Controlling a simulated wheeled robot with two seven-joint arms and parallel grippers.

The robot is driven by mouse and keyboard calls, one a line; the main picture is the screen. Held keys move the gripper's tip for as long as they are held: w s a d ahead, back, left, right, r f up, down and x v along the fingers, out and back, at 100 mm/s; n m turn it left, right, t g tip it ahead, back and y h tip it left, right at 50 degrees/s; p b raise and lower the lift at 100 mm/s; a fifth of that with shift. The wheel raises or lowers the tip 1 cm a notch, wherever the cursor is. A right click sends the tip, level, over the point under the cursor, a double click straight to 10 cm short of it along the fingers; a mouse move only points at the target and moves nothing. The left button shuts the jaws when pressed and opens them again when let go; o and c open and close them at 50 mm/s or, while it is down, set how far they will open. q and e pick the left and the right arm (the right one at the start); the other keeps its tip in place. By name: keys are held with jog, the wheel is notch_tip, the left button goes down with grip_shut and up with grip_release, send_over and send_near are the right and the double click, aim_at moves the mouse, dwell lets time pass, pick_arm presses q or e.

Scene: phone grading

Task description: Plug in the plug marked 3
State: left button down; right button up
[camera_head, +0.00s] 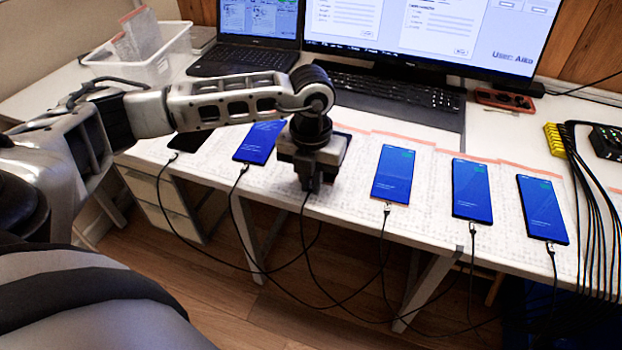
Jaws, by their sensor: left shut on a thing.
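My left gripper (309,186) points down over the front edge of the table, at the third phone from the left. It is shut on a plug whose black cable (303,225) hangs down from the fingertips. The plug itself is mostly hidden by the fingers, and no number on it can be read. The third phone (346,142) is mostly covered by my gripper; only a dark edge shows. I cannot tell whether the plug touches the phone's port. My right gripper is not in view.
A dark phone (189,138) lies at left. A laptop (246,58), keyboard (395,92) and clear bin (143,62) are behind. Black cables (592,190) run at right.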

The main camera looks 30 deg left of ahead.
aim_at(310, 191)
pick_arm(q)
jog(key=shift+w, duration=0.1)
dwell(0.7)
jog(key=c, duration=1.4)
grip_release()
jog(key=shift+c, duration=0.2)
jog(key=shift+s+d+r+p, duration=0.1)
jog(key=shift+s+r+p, duration=0.05)
jog(key=shift+r+p, duration=0.6)
jog(key=shift+s+a+r+p, duration=0.1)
jog(key=shift+s+r+p, duration=0.1)
jog(key=shift+r+p, duration=0.55)
jog(key=shift+s+d+r+p, duration=0.15)
jog(key=shift+r+p, duration=0.3)
jog(key=shift+r, duration=0.6)
